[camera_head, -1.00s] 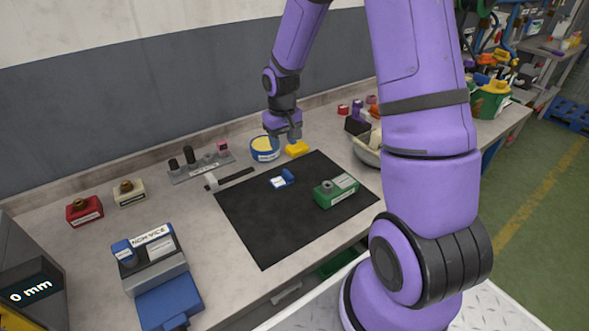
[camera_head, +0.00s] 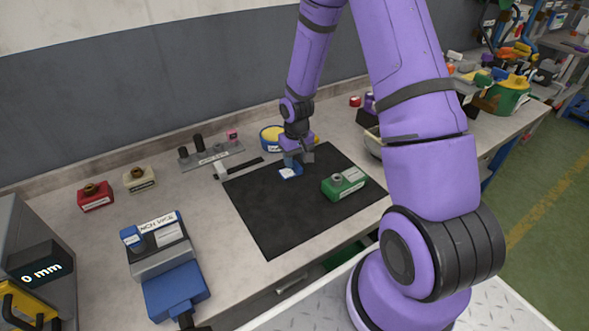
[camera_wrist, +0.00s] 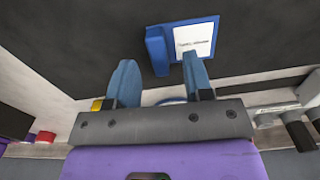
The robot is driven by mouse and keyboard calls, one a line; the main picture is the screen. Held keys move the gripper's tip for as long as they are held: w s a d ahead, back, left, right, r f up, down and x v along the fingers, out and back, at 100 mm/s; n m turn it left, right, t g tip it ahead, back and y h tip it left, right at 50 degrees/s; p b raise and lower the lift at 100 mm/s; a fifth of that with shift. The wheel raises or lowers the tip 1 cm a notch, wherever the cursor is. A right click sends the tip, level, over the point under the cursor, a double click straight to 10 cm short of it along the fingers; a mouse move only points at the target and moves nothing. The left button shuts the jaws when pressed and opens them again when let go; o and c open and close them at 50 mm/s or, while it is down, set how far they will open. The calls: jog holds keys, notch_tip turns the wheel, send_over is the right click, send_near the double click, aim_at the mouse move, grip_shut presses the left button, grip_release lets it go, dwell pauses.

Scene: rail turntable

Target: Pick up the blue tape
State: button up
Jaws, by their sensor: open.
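A small blue item with a white label (camera_head: 290,172), which looks like the blue tape, lies on the black mat (camera_head: 262,218) near its back edge. In the wrist view the blue item (camera_wrist: 157,50) shows as an upright-edged part beside a flat labelled part, just beyond my fingertips and mostly toward the right finger. My gripper (camera_head: 298,160) hangs just above and behind it, partly covering it. In the wrist view my gripper (camera_wrist: 160,76) has its two blue fingers spread, with nothing held between them.
A green labelled block (camera_head: 344,184) sits right of the blue item on the mat. A round blue-and-yellow container (camera_head: 270,137) stands behind my gripper, partly hidden. A grey rack with pegs (camera_head: 210,155) is to the left. The front left of the mat is clear.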

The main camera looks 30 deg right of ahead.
jog(key=shift+f, duration=0.8)
grip_shut()
jog(key=shift+r, duration=0.2)
